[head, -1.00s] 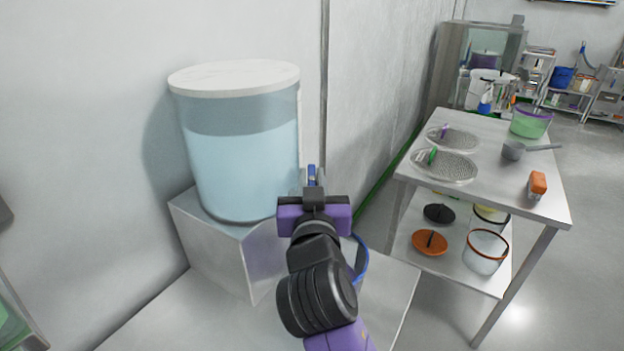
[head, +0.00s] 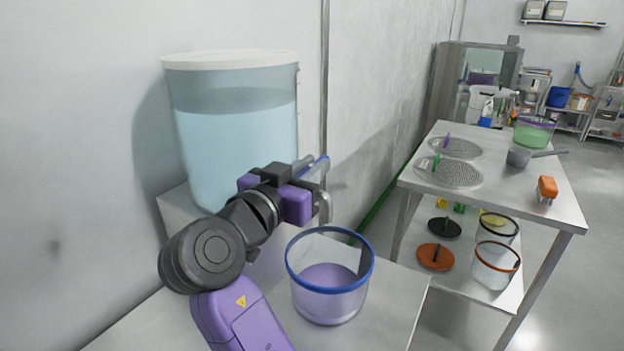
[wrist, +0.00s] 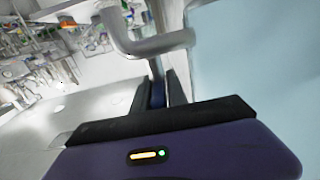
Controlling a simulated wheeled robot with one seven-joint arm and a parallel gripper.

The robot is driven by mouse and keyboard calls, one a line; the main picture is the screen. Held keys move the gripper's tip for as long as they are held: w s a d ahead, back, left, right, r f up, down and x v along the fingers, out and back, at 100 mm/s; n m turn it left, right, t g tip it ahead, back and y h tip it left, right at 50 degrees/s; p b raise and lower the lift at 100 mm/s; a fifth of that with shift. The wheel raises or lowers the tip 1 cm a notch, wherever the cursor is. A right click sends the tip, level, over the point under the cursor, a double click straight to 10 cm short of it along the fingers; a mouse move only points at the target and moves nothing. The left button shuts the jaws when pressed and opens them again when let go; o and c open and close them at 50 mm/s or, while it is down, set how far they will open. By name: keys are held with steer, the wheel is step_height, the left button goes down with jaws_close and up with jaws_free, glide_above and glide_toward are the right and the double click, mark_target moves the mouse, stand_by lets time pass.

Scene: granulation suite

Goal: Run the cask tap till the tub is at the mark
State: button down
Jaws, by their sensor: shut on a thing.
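The cask (head: 236,140) is a clear cylinder with a white lid, holding pale blue liquid to well above half. Its metal tap spout (head: 323,207) bends down on the right, and shows close up in the wrist view (wrist: 150,42). My gripper (head: 308,170) is shut on the blue tap lever (wrist: 158,93), which lies between the fingers. The tub (head: 330,275) is clear with a blue rim and stands below and near the spout. No stream shows clearly.
The cask stands on a metal block (head: 175,208) against the wall. A steel table (head: 500,195) at right holds sieves, a scoop (head: 518,157), an orange-handled brush (head: 547,189) and a green-tinted tub (head: 534,130). Other tubs and lids are on its lower shelf.

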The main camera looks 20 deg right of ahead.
steer(key=shift+m+g+h, duration=0.3)
steer(key=c, duration=1.4)
jaws_free()
steer(key=v, duration=0.7)
steer(key=shift+s+a+b, duration=0.25)
steer(key=shift+a+b, duration=0.1)
steer(key=shift+b, duration=0.05)
steer(key=shift+r, duration=0.15)
